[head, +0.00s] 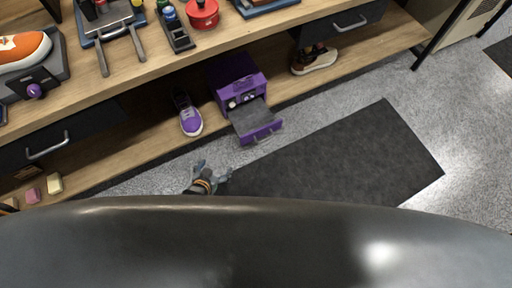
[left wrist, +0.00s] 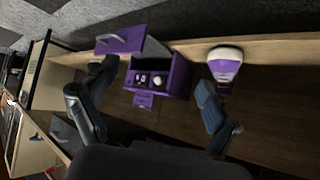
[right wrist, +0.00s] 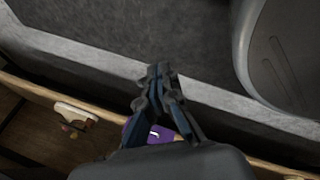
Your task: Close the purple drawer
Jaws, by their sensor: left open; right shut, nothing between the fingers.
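The purple box (head: 232,72) sits on the low shelf, with its purple drawer (head: 262,134) pulled out toward the floor side. My left gripper (head: 213,169) is open and empty, below and left of the drawer in the head view. Its two fingers (left wrist: 154,78) frame the box in the left wrist view, apparently apart from it. My right gripper (right wrist: 158,70) is shut and empty over the floor edge; the head view does not show it.
A purple sneaker (head: 189,115) stands on the shelf left of the box; it also shows in the left wrist view (left wrist: 225,66). Another shoe (head: 314,62) is to the right. The tabletop (head: 150,68) overhangs the shelf. A dark mat (head: 340,155) lies on clear floor.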

